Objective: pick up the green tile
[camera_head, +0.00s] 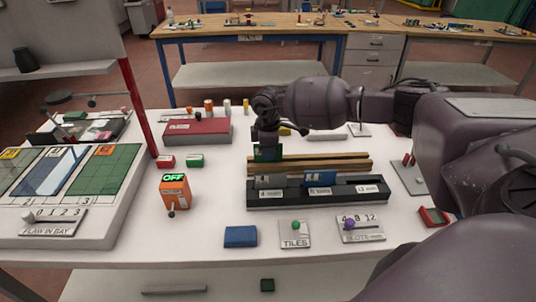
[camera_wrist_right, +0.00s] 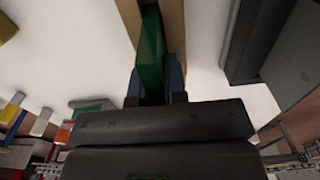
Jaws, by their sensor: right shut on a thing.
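The green tile (camera_head: 268,154) stands upright at the left end of the wooden rack (camera_head: 330,161) in the head view. My right gripper (camera_head: 267,143) reaches down on it from above and is shut on it. In the right wrist view the tile (camera_wrist_right: 151,55) is edge-on between the two fingers of the gripper (camera_wrist_right: 156,88), with wood on both sides. I cannot tell whether its lower edge is clear of the rack. My left gripper is not in view.
A black slotted block (camera_head: 290,199) with a grey and a blue tile stands in front of the rack. An orange box reading OFF (camera_head: 175,191) and a dark red case (camera_head: 197,132) are to the left.

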